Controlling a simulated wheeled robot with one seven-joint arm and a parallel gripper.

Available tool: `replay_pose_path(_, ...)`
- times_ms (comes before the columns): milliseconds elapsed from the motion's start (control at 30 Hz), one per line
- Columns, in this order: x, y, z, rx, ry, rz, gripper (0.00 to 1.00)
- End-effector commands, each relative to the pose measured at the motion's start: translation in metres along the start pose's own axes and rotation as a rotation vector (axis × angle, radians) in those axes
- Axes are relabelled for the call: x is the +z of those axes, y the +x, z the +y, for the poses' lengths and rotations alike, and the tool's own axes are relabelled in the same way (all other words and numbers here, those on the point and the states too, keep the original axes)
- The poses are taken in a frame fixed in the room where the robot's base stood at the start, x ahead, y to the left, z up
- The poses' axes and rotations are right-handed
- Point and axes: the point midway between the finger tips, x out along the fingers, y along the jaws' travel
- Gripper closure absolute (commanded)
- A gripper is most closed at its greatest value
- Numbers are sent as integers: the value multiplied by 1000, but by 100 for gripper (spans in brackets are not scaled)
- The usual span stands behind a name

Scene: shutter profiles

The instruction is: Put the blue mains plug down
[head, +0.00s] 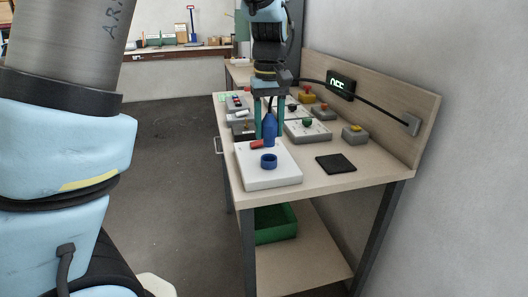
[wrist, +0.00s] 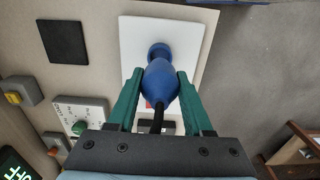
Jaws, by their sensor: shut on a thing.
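The blue mains plug (head: 270,127) is upright between the fingers of my gripper (head: 270,118), which is shut on it. In the wrist view the plug (wrist: 160,82) sits between the two green fingers of my gripper (wrist: 160,92), its black cable running back under the palm. A white board (head: 268,172) lies on the bench front, with a blue round socket (head: 268,160) on it. The socket also shows just beyond the plug in the wrist view (wrist: 159,51). The plug appears above the board's back part; I cannot tell whether it touches anything.
A red piece (head: 257,144) lies at the board's back edge, and a black square pad (head: 336,164) lies to the right. Several switch boxes stand behind, including one with a green knob (head: 307,129). A display reading OFF (head: 341,87) hangs on the back panel. Bare bench (head: 335,185) lies right of the board.

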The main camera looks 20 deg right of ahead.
Motion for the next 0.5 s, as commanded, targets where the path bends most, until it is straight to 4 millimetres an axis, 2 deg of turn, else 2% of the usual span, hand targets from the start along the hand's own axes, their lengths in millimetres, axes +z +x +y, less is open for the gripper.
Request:
replay_pose_path(400,0,50,-1,-1,0,0,100)
replay_pose_path(500,0,56,0,0,0,0,100)
